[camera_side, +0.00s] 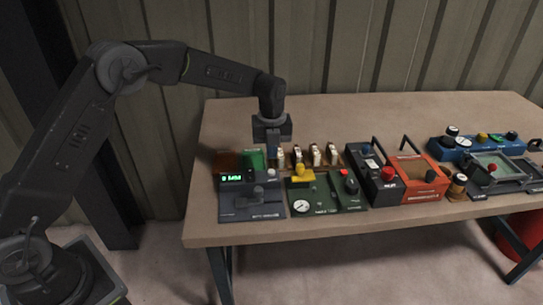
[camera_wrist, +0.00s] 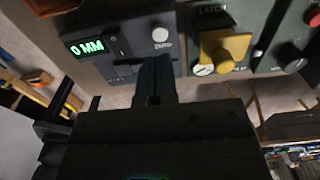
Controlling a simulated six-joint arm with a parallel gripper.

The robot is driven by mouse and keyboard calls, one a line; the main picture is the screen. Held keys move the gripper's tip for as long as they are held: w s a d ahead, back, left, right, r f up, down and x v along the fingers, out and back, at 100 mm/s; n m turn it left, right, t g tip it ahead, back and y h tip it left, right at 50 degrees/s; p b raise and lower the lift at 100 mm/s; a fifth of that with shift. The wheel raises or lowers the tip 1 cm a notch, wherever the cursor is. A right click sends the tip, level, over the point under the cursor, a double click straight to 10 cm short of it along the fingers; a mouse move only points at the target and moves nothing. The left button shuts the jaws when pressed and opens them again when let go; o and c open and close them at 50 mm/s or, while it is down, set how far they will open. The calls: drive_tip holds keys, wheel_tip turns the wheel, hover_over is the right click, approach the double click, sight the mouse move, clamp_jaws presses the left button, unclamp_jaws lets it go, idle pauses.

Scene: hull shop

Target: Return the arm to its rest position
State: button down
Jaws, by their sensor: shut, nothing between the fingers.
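My gripper (camera_side: 273,148) is shut and empty. In the side view it points down above the back left part of the table (camera_side: 215,235), behind and above a dark box with a green display (camera_side: 250,203). In the wrist view the shut fingers (camera_wrist: 155,80) show in front of the same box (camera_wrist: 118,52), whose display reads 0 MM. My arm reaches in from the left with its elbow raised. I cannot tell whether the fingertips touch anything.
A green panel (camera_side: 322,202) with a yellow knob (camera_side: 302,174) and a gauge stands right of the display box. Several switches (camera_side: 315,156) stand in a row behind it. An orange and black unit (camera_side: 420,175) and a blue box (camera_side: 465,150) stand further right.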

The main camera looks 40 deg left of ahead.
drive_tip(key=shift+r, duration=0.3)
drive_tip(key=s+a+r+n+t, duration=0.2)
drive_tip(key=s+r+n+t, duration=0.1)
drive_tip(key=s+r+n, duration=1.05)
drive_tip(key=s+a+r+n+t, duration=0.1)
drive_tip(key=s+r+n+t, duration=0.1)
drive_tip(key=s+n, duration=1.1)
drive_tip(key=s, duration=0.6)
drive_tip(key=shift+s+t, duration=0.3)
drive_tip(key=shift+s, duration=0.1)
